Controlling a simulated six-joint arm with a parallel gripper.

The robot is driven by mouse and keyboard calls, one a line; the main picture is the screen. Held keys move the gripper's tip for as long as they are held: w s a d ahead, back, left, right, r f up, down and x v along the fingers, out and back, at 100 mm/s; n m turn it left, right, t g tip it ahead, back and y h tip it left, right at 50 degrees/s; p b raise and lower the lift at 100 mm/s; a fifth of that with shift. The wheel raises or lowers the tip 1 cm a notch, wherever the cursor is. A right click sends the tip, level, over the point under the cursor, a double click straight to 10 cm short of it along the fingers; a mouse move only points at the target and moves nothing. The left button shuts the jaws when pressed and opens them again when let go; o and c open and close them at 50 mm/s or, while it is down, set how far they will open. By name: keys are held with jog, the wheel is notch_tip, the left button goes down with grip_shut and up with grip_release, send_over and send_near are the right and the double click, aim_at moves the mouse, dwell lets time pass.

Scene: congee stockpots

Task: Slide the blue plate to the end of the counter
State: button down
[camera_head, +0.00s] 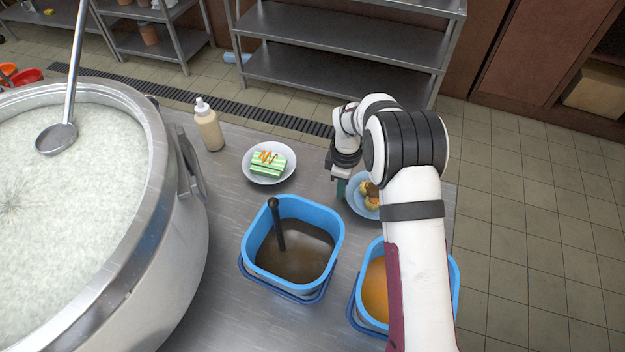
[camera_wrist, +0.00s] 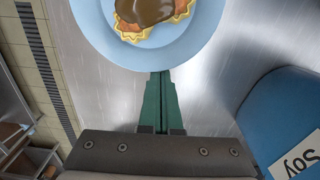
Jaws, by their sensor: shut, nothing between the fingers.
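The blue plate (camera_head: 355,202) is light blue and round and lies on the steel counter (camera_head: 225,225), near its right end. It holds pieces of food with brown sauce, partly hidden by my arm in the head view. In the wrist view the plate (camera_wrist: 204,46) fills the top middle. My gripper (camera_head: 340,190) is low over the counter at the plate's left side. Its green fingers (camera_wrist: 160,80) are shut together and empty, with the tips at the plate's rim. I cannot tell whether they touch it.
Two blue buckets (camera_head: 292,202) of liquid stand in front, one behind my arm. A large congee pot (camera_head: 165,250) fills the left. Tiled floor (camera_head: 530,210) lies beyond the counter's right edge.

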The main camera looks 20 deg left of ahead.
aim_at(370, 197)
jog(key=d, duration=1.1)
jog(key=shift+w+d, duration=0.2)
jog(key=shift+a, duration=0.1)
jog(key=a, duration=0.3)
jog(key=shift+s+a, duration=0.1)
jog(key=shift+a, duration=0.1)
jog(key=r, duration=1)
jog(key=shift+a, duration=0.2)
jog(key=c, duration=1.4)
grip_release()
jog(key=shift+a+f, duration=0.1)
jog(key=a+m+t+h, duration=0.3)
jog(key=a+m+h, duration=0.4)
jog(key=m, duration=1.1)
jog(key=shift+s+m+h, duration=0.2)
jog(key=shift+m+h, duration=0.2)
jog(key=shift+h, duration=0.6)
jog(key=shift+a, duration=0.1)
